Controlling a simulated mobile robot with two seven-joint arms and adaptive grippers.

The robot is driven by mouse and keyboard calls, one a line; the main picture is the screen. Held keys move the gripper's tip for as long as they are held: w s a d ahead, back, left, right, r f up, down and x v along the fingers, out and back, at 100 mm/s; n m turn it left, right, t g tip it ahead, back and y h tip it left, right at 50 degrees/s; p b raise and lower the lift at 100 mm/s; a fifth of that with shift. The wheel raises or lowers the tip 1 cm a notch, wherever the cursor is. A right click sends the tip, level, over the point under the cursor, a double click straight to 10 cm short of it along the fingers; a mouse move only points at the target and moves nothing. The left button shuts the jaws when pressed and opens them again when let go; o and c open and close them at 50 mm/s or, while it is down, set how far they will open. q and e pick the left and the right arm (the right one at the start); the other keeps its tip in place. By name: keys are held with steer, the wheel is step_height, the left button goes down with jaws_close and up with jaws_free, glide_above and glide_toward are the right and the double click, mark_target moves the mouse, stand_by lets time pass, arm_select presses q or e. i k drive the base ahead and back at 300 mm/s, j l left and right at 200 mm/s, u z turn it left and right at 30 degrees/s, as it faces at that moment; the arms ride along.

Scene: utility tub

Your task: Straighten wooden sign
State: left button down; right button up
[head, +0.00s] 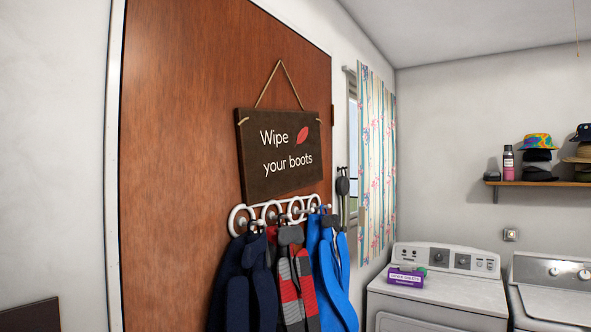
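The wooden sign (285,180) is a dark brown board with white lettering "Wipe your boots" and a red leaf. It hangs by a tan cord (262,90) on the reddish-brown door (190,130), left of the picture's middle. The cord forms a triangle above it. The sign looks slightly tilted: its side edges lean with the top toward the left. Neither of my grippers is in view, and nothing is touching the sign from the front.
Just below the sign is a white hook rack (240,216) with dark blue, red-grey and bright blue garments. A curtain (376,160) hangs right of the door. A purple box (406,279) sits on a white washer (440,290). A shelf (540,184) holds hats.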

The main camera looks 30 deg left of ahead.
mark_target(279, 150)
steer(key=i+l+u, duration=0.15)
steer(key=i+u, duration=0.25)
steer(key=i+l+u, duration=0.15)
steer(key=u, duration=0.25)
steer(key=i+l+u, duration=0.1)
steer(key=i+l, duration=0.25)
steer(key=i+l+u, duration=0.1)
steer(key=i+l, duration=0.2)
steer(key=l, duration=0.2)
steer(key=i+l, duration=0.3)
steer(key=l, duration=0.15)
steer(key=i+l+u, duration=0.15)
steer(key=i+l, duration=0.15)
steer(key=l, duration=0.15)
